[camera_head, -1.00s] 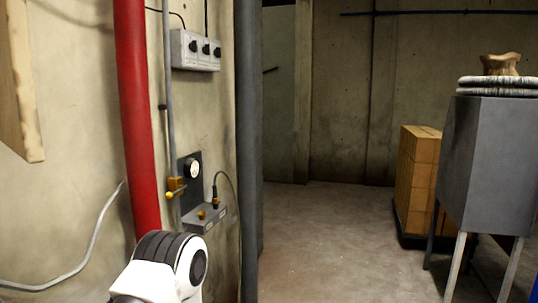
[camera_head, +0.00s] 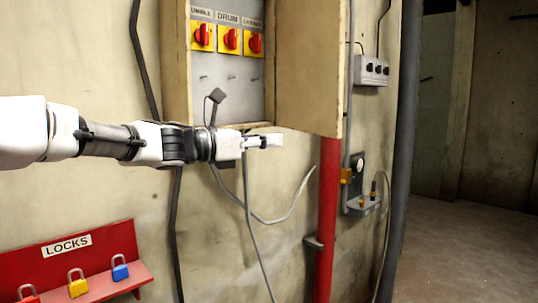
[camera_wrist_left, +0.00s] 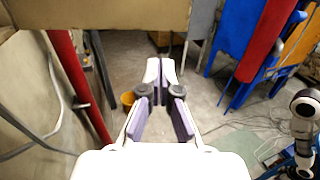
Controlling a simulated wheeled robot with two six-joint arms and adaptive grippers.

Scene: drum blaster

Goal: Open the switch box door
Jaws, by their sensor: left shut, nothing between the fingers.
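The switch box (camera_head: 176,60) is on the wall in the head view. Its beige door (camera_head: 308,65) stands swung out to the right, and the inside panel (camera_head: 235,75) with red-and-yellow switches shows. My left gripper (camera_head: 263,141) is just below the box and near the door's lower left corner. Its fingers are shut and empty. In the left wrist view the fingertips (camera_wrist_left: 161,70) point out over the floor, and the door's lower part (camera_wrist_left: 100,14) crosses the top. I cannot tell whether gripper and door touch. My right gripper is not in view.
A red LOCKS rack (camera_head: 107,242) with padlocks is at lower left. Cables hang below the box. Open floor (camera_head: 465,250) is at right.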

